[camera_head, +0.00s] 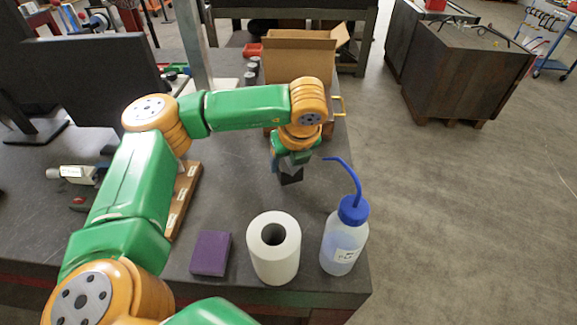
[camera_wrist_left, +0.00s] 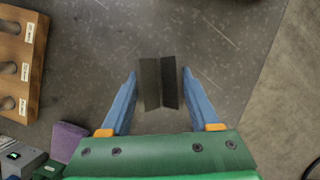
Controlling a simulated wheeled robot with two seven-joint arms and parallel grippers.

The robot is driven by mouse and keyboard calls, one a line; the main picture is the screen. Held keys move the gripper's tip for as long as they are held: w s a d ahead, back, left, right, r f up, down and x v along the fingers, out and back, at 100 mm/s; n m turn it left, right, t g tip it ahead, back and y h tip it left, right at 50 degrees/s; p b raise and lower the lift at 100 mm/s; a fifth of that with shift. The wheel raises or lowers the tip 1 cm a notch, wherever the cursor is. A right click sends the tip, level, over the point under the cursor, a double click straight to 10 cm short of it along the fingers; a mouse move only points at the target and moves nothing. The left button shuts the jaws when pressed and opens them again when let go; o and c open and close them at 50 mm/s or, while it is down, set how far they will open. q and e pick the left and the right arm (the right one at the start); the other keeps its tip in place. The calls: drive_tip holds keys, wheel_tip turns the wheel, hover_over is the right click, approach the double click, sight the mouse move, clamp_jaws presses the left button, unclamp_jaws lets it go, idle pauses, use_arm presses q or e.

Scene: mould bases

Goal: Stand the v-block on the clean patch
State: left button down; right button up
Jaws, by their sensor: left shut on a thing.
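The v-block is a small dark block (camera_head: 291,178) under my left gripper (camera_head: 289,168) in the head view, over the dark table top (camera_head: 232,165). In the left wrist view the v-block (camera_wrist_left: 159,83) shows two dark faces meeting at a groove, between the blue fingers of my left gripper (camera_wrist_left: 160,85). The gripper is shut on it and points down. I cannot tell whether the block's underside touches the table. I cannot make out a distinct edge of the clean patch; part of the table is hidden by my arm. My right gripper is not in view.
A blue-capped wash bottle (camera_head: 343,240), a white paper roll (camera_head: 274,255) and a purple block (camera_head: 211,253) stand near the front edge. A wooden rack (camera_head: 183,205) lies left. A cardboard box (camera_head: 297,55) stands behind. The table's right edge is close to the gripper.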

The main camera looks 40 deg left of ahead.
sight(290, 167)
use_arm(q)
drive_tip(key=x, duration=0.3)
drive_tip(key=shift+s+d+f+p, duration=0.15)
drive_tip(key=shift+d+f+p, duration=0.05)
drive_tip(key=shift+f+p, duration=0.2)
drive_tip(key=shift+d+f, duration=0.1)
drive_tip(key=shift+f, duration=0.1)
drive_tip(key=shift+c, duration=0.6)
unclamp_jaws()
drive_tip(key=shift+s, duration=0.1)
drive_tip(key=shift+r, duration=0.2)
drive_tip(key=shift+d+r+b, duration=0.15)
drive_tip(key=shift+r+b, duration=0.05)
drive_tip(key=shift+b, duration=0.1)
drive_tip(key=b+v, duration=0.2)
drive_tip(key=v, duration=0.9)
drive_tip(key=shift+r, duration=0.25)
